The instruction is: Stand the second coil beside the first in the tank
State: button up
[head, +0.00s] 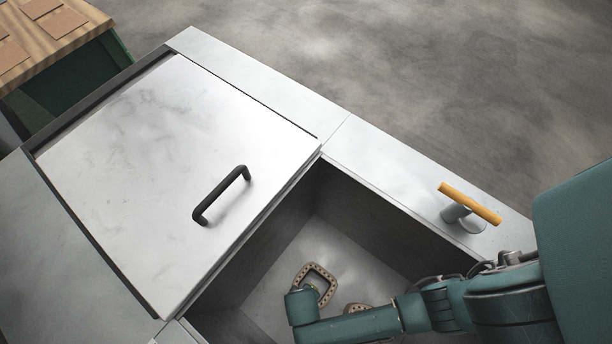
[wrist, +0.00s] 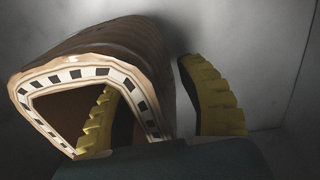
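Two brown coils with studded, pale end rims stand inside the tank (head: 369,229) in the head view. One coil (head: 319,272) shows most of its open square end; the other coil (head: 357,308), just right of it, is mostly hidden by my arm. In the wrist view, one coil (wrist: 52,80) fills the left side, its hollow end towards the camera. My gripper (wrist: 150,78) straddles this coil's wall, with one yellow finger inside the hollow and one outside. A gap shows between wall and outer finger, so it looks open. I cannot tell which coil this is.
A metal lid (head: 150,150) with a black handle (head: 221,195) covers the tank's left part. An orange-topped T-handle (head: 470,204) stands on the right rim. My arm passes over the tank's near right side. A wooden-topped bench (head: 45,40) stands at upper left.

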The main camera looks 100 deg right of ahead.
jog(key=r+p, duration=0.2)
jog(key=r, duration=0.2)
jog(key=r+p, duration=0.2)
jog(key=r, duration=0.2)
jog(key=r+p, duration=0.2)
jog(key=r, duration=0.2)
jog(key=shift+w+a+r, duration=0.1)
jog(key=shift+w+a, duration=0.2)
jog(key=shift+w, duration=0.05)
